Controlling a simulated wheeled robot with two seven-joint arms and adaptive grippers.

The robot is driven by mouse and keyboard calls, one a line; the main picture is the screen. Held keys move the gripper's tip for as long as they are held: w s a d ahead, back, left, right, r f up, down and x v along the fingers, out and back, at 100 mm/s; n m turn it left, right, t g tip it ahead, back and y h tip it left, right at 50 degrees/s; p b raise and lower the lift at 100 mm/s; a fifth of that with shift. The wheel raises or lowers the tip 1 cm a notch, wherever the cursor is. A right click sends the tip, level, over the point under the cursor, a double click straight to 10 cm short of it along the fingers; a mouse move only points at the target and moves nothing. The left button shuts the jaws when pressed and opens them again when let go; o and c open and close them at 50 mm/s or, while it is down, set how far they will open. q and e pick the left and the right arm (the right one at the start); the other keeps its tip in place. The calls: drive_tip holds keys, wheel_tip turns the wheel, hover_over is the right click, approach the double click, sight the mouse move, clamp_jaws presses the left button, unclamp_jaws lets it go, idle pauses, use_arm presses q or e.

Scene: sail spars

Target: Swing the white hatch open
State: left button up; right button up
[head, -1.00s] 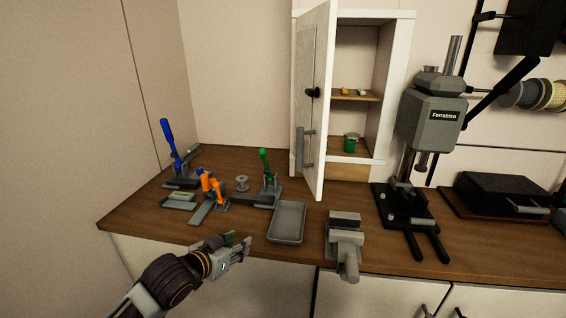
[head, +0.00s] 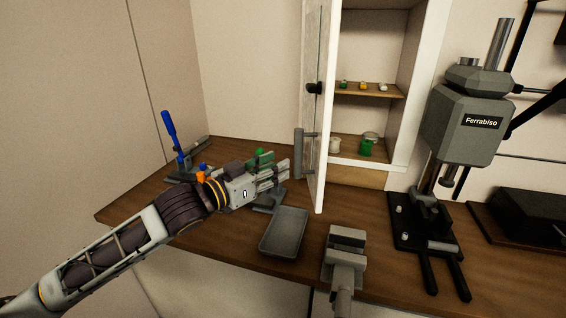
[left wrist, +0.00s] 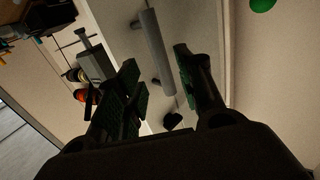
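The white hatch (head: 318,130) stands swung out from the front of the white cabinet (head: 432,80), whose shelves show. A grey bar handle (head: 298,153) and a black knob (head: 314,88) are on its outer face. My left gripper (head: 286,172) is at the left of the handle, its fingers pointing at it. In the left wrist view, the fingers (left wrist: 158,82) are apart and the handle (left wrist: 156,50) shows between and beyond them, with no clear contact. The black knob (left wrist: 172,121) also shows there. My right gripper is not in view.
Green and blue levered clamps stand on the bench around my left arm. A grey tray (head: 284,232) and a grey vise (head: 346,258) are in front of the hatch. A drill press (head: 468,115) stands to the right. Small items sit inside the cabinet.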

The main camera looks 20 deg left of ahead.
sight(295, 156)
use_arm(q)
drive_tip(key=shift+r+p+x, duration=0.15)
drive_tip(key=shift+p+x, duration=0.15)
drive_tip(key=shift+x, duration=0.3)
drive_tip(key=shift+r+p+x, duration=0.15)
drive_tip(key=shift+p+x, duration=0.15)
drive_tip(key=shift+x, duration=0.35)
drive_tip(key=shift+p+x, duration=0.3)
drive_tip(key=shift+x, duration=1.65)
drive_tip(key=shift+w+d+f, duration=0.1)
drive_tip(key=shift+w+d, duration=0.1)
drive_tip(key=shift+w, duration=0.2)
drive_tip(key=shift+w+d, duration=0.2)
drive_tip(key=shift+w, duration=0.1)
drive_tip(key=shift+c, duration=0.4)
clamp_jaws()
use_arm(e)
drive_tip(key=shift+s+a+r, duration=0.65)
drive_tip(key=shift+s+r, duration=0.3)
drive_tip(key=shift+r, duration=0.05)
